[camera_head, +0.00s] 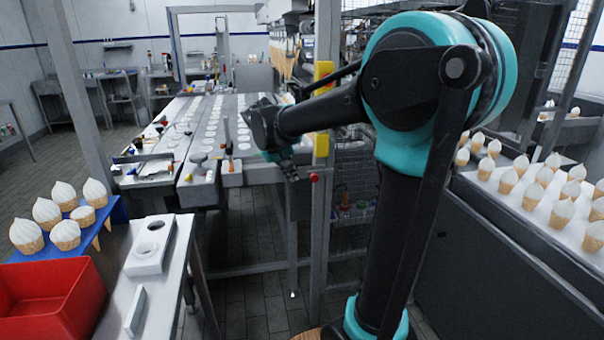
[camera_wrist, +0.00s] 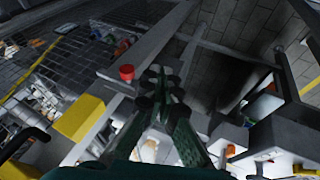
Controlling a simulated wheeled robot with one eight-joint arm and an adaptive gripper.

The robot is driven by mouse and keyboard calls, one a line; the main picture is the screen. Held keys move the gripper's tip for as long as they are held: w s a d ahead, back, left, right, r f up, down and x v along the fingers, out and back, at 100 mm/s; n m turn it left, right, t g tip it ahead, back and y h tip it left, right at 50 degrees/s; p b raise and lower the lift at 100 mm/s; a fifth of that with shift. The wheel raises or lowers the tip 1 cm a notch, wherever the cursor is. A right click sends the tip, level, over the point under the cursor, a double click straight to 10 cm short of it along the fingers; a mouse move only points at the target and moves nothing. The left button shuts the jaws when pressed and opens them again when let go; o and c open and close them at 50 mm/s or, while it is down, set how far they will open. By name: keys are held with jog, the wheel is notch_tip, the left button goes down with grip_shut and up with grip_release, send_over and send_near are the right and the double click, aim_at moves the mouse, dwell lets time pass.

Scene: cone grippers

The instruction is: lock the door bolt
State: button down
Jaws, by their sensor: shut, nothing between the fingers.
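The door bolt's red knob (camera_head: 314,177) sits on a grey metal post below a yellow block (camera_head: 321,145). In the wrist view the red knob (camera_wrist: 127,72) is just left of my fingertips, with a yellow block (camera_wrist: 80,117) lower left. My gripper (camera_head: 291,174) points down just left of the knob in the head view. In the wrist view its green fingers (camera_wrist: 162,78) come together with nothing between them. I see no clear contact with the knob. The rest of the bolt is too small or hidden to make out.
A mesh panel (camera_head: 350,205) stands right of the post. A long work table (camera_head: 165,185) is behind and left. A red bin (camera_head: 75,306) is at lower left; a white table with several cones (camera_head: 535,212) is at right. Tiled floor (camera_head: 248,250) shows below my gripper.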

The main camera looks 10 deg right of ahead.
aim_at(312, 176)
jog(key=w+a+r, duration=0.3)
jog(key=w+r, duration=0.1)
jog(key=w+d+f, duration=0.3)
jog(key=d+f, duration=0.5)
jog(key=shift+w+d+f+h, duration=0.2)
jog(key=shift+w+d+h, duration=0.1)
jog(key=shift+d+h, duration=0.1)
jog(key=shift+d, duration=1)
